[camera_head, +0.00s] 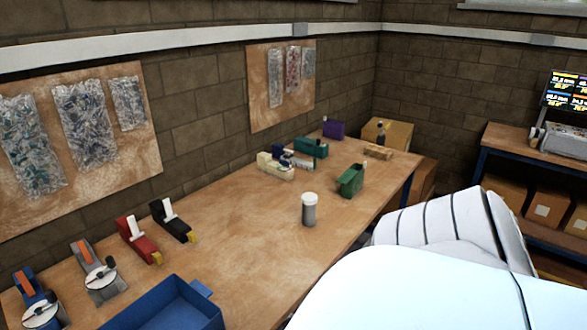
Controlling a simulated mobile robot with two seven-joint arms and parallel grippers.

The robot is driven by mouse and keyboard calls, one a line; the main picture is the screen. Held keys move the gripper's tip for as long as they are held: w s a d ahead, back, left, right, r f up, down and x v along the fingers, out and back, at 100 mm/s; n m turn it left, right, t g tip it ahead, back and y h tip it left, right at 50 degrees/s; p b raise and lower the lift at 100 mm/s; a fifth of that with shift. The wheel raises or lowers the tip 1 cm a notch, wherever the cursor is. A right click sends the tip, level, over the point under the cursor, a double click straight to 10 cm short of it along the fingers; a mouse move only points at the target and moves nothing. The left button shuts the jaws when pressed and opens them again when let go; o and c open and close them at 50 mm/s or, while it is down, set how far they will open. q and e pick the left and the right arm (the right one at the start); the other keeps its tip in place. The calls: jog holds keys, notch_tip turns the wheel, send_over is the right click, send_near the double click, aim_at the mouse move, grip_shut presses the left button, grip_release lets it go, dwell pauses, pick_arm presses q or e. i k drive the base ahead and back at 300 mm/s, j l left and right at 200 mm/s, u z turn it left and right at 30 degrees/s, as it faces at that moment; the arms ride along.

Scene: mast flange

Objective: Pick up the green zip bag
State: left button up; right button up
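Neither of my grippers shows in this view. White rounded parts of my own body fill the lower right and hide the bench's near right side.
A grey jar with a white lid (309,210) stands in front of the green object. Tape dispensers, including a red one (138,240), line the left side near a blue tray (170,308). A purple object (333,129) and cardboard box (388,135) are at the back.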

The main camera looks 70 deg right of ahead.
aim_at(351, 181)
jog(key=z, duration=2.5)
jog(key=i+l+u, duration=0.15)
jog(key=u, duration=0.8)
jog(key=i+l+u, duration=0.15)
jog(key=l+u, duration=0.2)
jog(key=l, duration=0.2)
jog(key=l+u, duration=0.35)
jog(key=l, duration=0.15)
jog(key=l+u, duration=0.2)
jog(key=l, duration=0.95)
jog(key=i, duration=0.05)
